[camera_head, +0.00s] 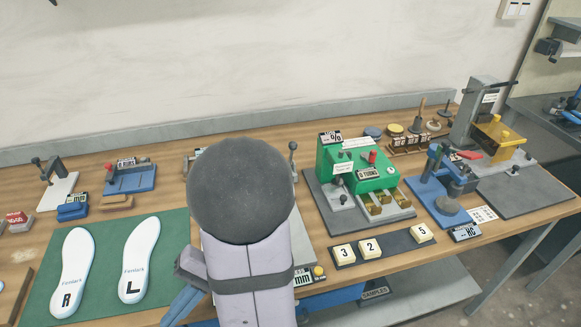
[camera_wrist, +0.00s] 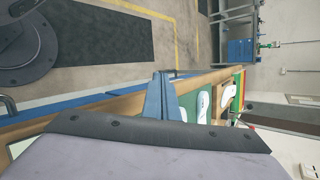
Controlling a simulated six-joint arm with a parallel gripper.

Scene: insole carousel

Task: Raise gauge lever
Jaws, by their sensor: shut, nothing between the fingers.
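My gripper (camera_head: 182,303) shows at the lower left of my arm in the head view, its blue fingers pointing down near the table's front edge. In the wrist view my gripper (camera_wrist: 161,95) is shut and empty. Behind my arm stands a gauge station that is mostly hidden. A grey-knobbed lever or post (camera_head: 293,149) and an "mm" label (camera_head: 302,276) show at its right side. I cannot tell for certain that this is the gauge lever or how it is set. My gripper is apart from it.
White insoles R (camera_head: 73,272) and L (camera_head: 139,260) lie on a green mat (camera_head: 38,307) to the left. A green box (camera_head: 350,160), a rack of number tiles (camera_head: 385,248) and a blue press-like tester (camera_head: 433,185) stand to the right. Floor shows beyond the table in the wrist view.

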